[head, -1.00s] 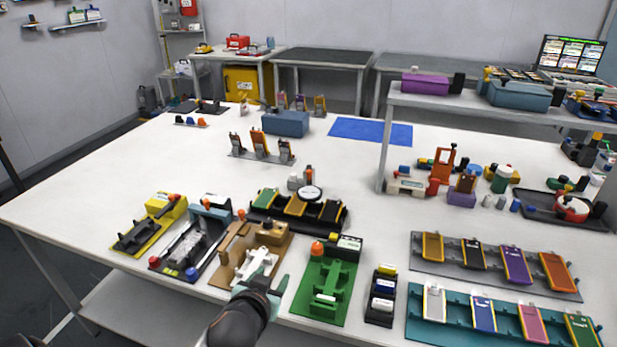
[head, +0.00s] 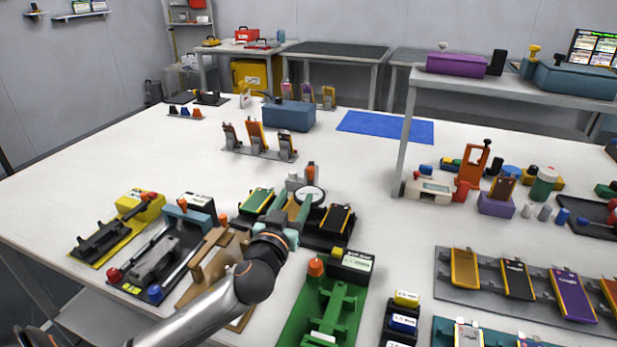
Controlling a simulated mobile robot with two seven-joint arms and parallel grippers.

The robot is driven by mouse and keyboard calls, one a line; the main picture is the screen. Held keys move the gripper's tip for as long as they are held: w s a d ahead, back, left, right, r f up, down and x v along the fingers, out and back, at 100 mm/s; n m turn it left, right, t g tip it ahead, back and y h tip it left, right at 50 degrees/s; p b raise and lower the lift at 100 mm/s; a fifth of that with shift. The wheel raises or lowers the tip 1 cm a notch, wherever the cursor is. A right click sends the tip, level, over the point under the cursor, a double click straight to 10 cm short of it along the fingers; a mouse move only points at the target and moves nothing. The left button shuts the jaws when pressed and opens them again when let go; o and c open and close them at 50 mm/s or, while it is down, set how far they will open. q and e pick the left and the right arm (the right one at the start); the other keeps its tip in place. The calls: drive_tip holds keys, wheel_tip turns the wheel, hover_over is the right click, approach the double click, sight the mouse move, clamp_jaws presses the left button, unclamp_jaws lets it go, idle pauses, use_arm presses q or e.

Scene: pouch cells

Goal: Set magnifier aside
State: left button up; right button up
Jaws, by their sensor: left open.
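The magnifier (head: 313,193), a round pale lens with a dark rim, stands at the back of a black tray (head: 327,241) that holds several pouch cells. My left gripper (head: 291,207) is open over the middle of this tray, just left of and in front of the lens. One greenish finger appears close beside the lens; I cannot tell whether it touches. The gripper and wrist hide the middle of the tray and the lower part of the magnifier. My right gripper is not in view.
A green fixture (head: 330,305) lies front right, with yellow, grey and brown fixtures to the left. A rack of three cells (head: 259,151) stands farther back. The white table (head: 365,180) is clear to the right of the lens.

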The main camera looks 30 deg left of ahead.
sight(309, 172)
use_arm(q)
drive_tip(key=x, duration=1)
drive_tip(key=shift+w+a, duration=0.15)
drive_tip(key=shift+w, duration=0.2)
clamp_jaws()
drive_tip(key=shift+f, duration=0.1)
idle(0.9)
